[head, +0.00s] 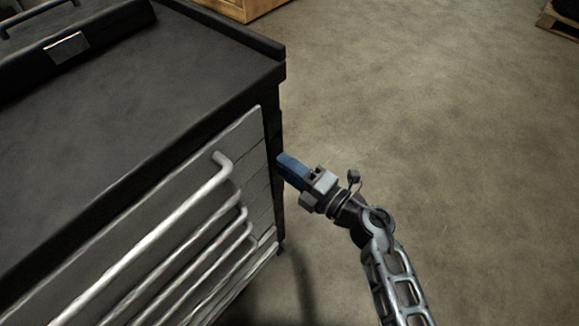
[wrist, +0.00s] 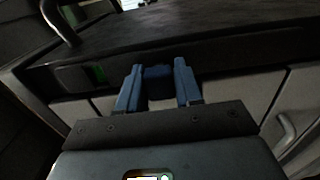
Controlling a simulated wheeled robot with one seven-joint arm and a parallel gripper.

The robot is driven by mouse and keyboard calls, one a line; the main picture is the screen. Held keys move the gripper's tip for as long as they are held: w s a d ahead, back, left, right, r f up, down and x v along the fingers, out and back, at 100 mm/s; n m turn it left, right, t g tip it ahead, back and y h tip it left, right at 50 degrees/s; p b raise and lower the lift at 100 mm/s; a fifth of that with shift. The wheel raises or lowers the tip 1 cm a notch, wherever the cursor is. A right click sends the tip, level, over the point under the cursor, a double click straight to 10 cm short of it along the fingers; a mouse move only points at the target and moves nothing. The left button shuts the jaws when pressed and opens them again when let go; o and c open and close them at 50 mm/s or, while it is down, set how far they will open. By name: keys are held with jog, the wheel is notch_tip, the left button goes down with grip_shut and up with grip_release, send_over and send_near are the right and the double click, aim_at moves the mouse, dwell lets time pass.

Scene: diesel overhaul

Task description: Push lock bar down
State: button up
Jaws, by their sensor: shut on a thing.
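A dark tool chest (head: 150,110) with pale drawer fronts fills the left of the head view. A dark upright strip (head: 275,150) runs down its right front edge. My gripper (head: 284,162) comes in from the right, its blue fingers against this edge just below the top. In the wrist view my gripper (wrist: 157,68) has its two blue fingers on either side of a dark blue block (wrist: 158,82), which I take to be part of the lock bar. It is shut on this block. The fingers hide the block in the head view.
Several long drawer handles (head: 150,240) stick out from the chest front. A small green patch (wrist: 97,72) shows left of my fingers. The floor (head: 450,130) to the right is clear. A wooden crate (head: 240,8) and a pallet (head: 560,20) stand farther off.

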grip_shut()
jog(key=shift+f, duration=0.15)
jog(key=shift+f+b, duration=0.8)
jog(key=shift+f, duration=0.45)
jog(key=shift+d, duration=0.1)
jog(key=o, duration=0.7)
grip_release()
jog(key=shift+v, duration=3.9)
jog(key=shift+s, duration=0.1)
